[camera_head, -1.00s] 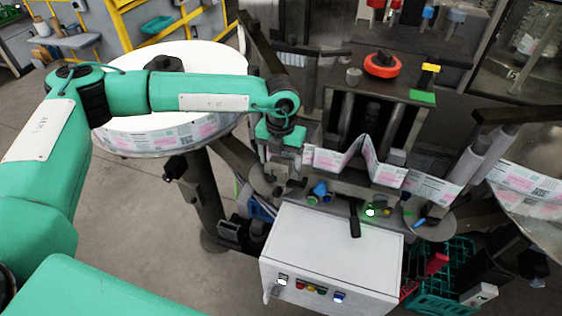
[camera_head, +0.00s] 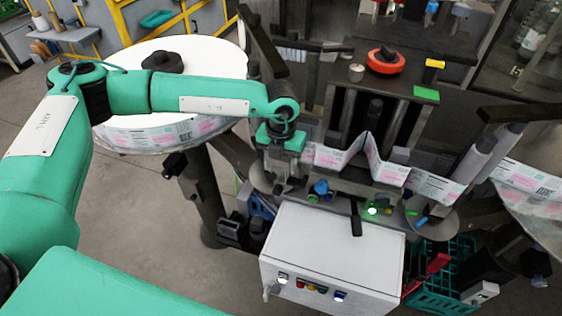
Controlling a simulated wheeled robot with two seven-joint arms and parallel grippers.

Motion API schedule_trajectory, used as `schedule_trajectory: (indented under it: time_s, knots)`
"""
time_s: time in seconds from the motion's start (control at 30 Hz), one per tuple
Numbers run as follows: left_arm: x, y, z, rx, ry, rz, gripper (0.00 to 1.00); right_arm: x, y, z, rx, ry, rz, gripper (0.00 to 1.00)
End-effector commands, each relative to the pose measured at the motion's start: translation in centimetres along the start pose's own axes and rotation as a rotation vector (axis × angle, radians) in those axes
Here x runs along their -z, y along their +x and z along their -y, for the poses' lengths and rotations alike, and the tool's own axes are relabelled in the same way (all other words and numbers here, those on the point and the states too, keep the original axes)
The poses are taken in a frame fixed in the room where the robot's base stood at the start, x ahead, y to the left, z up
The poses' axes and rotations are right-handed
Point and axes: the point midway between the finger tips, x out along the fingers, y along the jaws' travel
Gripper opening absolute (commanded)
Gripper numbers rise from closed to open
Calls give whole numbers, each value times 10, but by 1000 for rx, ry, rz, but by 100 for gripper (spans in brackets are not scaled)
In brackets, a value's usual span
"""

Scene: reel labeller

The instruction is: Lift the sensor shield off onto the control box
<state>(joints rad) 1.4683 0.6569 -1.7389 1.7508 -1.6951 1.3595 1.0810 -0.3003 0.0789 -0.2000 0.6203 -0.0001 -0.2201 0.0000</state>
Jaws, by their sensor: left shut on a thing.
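My left gripper (camera_head: 279,188) points down just behind the box's back left corner, beside the label web. It is shut on a small dark piece at the machine, which I take to be the sensor shield. The fingers and wrist hide most of that piece, so its shape and whether it touches its mount cannot be told. My right gripper is out of view.
The folded label web (camera_head: 390,172) runs right from behind my left gripper. A black lever (camera_head: 356,219) overhangs the box's back edge. A large white reel (camera_head: 215,62) stands at the left. A green crate (camera_head: 446,280) is right of the box.

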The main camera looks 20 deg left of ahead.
Motion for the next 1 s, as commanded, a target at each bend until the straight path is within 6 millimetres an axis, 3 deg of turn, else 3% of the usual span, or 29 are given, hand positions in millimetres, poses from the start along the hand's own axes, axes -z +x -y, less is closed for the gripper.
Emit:
schedule_trajectory:
  time_s: [0.3, 0.73, 1.0]
  knots:
    - [0, -12, 0, 2, 1, 2, 21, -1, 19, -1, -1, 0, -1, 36]
    - [0, -8, 14, -296, 5, 2, 21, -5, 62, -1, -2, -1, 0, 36]
    - [0, -70, 32, -299, 2, 6, 21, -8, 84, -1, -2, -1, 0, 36]
